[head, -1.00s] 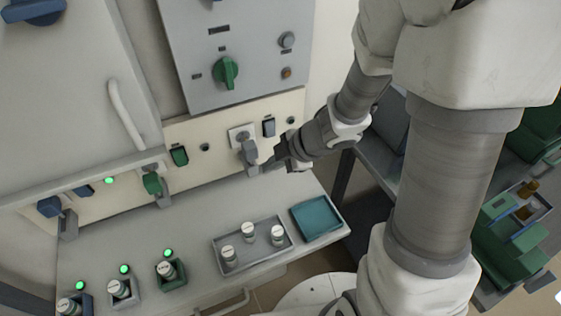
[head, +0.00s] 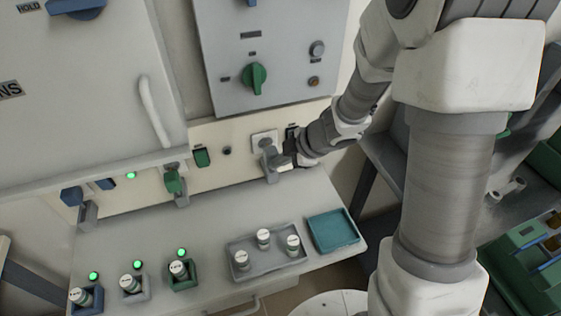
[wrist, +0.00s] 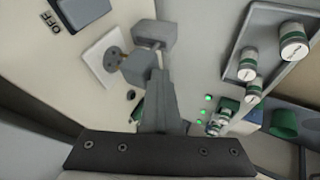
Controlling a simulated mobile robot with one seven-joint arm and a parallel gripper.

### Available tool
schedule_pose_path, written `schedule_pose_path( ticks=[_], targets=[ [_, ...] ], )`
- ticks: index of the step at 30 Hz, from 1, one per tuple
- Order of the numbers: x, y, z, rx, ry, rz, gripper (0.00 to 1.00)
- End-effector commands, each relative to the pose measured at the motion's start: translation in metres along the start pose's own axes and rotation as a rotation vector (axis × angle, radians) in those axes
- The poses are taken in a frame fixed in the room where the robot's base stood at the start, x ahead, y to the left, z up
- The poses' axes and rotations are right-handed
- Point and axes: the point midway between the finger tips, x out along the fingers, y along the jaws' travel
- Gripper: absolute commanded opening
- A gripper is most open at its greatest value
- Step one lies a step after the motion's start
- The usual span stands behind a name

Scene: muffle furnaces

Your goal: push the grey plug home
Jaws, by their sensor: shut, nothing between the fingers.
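The grey plug (head: 267,155) is at the pale socket plate (head: 264,137) on the cream panel below the control box. In the wrist view the plug (wrist: 140,68) stands in front of the plate (wrist: 98,68), and part of the socket's dark round face shows beside it. How deep the plug sits I cannot tell. A second grey block (wrist: 155,33) shows close to it. My gripper (head: 289,160) is shut and empty, just right of the plug. In the wrist view its fingertips (wrist: 158,73) are at the plug's edge; contact is unclear.
A green plug (head: 172,182) and a blue plug (head: 72,195) are further left along the panel. Below, the bench holds a grey tray (head: 262,268) with vials, a teal tray (head: 333,231) and several vial holders with green lights. The bench directly below the plug is clear.

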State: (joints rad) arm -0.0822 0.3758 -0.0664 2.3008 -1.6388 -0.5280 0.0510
Motion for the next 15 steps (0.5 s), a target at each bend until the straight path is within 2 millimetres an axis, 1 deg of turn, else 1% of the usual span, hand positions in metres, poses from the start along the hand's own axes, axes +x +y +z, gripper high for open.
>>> schedule_pose_path(
  ticks=[1,6,10,15],
  targets=[
    [0.000,0.007,-0.002,0.000,-0.001,-0.001,0.00],
    [0.009,0.025,-0.001,0.002,-0.001,0.000,0.00],
    [0.015,0.031,-0.001,0.001,0.000,0.001,0.00],
    [0.017,0.033,-0.001,0.001,0.001,0.002,0.00]
  ],
)
